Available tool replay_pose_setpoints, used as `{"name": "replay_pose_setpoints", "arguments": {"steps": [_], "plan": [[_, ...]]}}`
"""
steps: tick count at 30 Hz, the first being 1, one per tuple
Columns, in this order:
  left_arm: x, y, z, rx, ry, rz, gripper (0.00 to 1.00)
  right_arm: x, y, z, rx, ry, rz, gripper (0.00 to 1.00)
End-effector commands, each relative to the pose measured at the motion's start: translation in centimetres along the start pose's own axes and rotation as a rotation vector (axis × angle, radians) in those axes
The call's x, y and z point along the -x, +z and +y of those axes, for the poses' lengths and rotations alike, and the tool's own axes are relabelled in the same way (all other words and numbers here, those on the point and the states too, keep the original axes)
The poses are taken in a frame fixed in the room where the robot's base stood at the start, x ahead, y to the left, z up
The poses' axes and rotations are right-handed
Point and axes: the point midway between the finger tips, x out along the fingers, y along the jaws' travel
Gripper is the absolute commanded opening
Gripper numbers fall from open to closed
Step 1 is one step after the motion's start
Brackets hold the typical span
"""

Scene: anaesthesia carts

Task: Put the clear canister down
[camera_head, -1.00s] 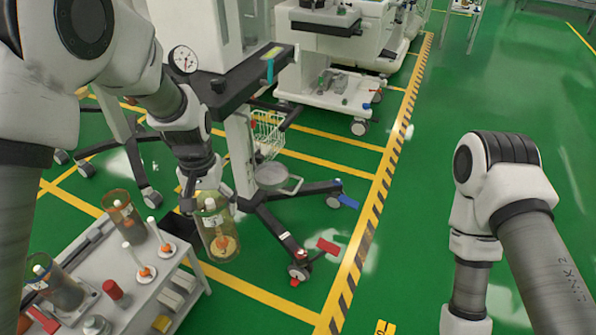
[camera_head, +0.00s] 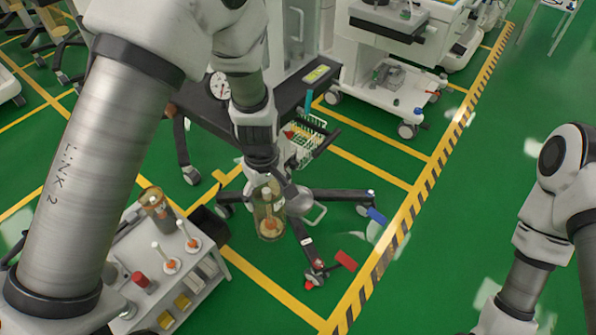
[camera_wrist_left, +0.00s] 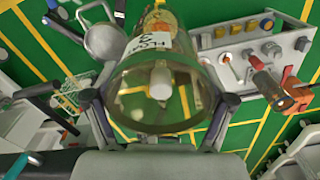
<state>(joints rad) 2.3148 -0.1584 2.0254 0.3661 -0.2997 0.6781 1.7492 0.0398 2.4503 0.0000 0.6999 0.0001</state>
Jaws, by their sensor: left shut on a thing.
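The clear canister (camera_head: 269,212) is a see-through cylinder with an orange and white piece inside. My left gripper (camera_head: 266,180) is shut on it and holds it upright in the air, to the right of the small grey cart (camera_head: 228,290). In the left wrist view the canister (camera_wrist_left: 160,80) shows close up between the two fingers (camera_wrist_left: 155,100), with a white label on its side. My right arm shows at the right edge of the head view, but its gripper is out of the picture.
The grey cart carries an amber canister (camera_head: 158,208), white posts with orange bases (camera_head: 171,264) and a red-capped item (camera_head: 141,280). A wheeled stand with a dark top (camera_head: 290,97), a wire basket (camera_head: 308,140) and splayed legs (camera_head: 340,196) stands behind. Green floor is open at right.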

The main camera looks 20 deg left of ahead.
Motion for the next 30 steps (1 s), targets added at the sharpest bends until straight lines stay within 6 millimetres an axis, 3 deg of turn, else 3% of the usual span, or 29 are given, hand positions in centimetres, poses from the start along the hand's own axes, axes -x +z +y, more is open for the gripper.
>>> {"name": "replay_pose_setpoints", "arguments": {"steps": [18,25,30], "plan": [[-1.1,-5.6,11.3,-0.003,0.002,0.001,0.13,1.6,-0.1,0.0,0.0,0.0,0.001,0.27],[-1.7,-6.2,12.6,-0.002,0.0,0.0,0.13,1.8,0.0,0.0,0.0,0.0,0.001,0.27],[-4.3,-6.2,12.5,-0.003,-0.001,-0.001,0.13,2.3,0.0,0.0,0.0,0.0,0.001,0.27]]}}
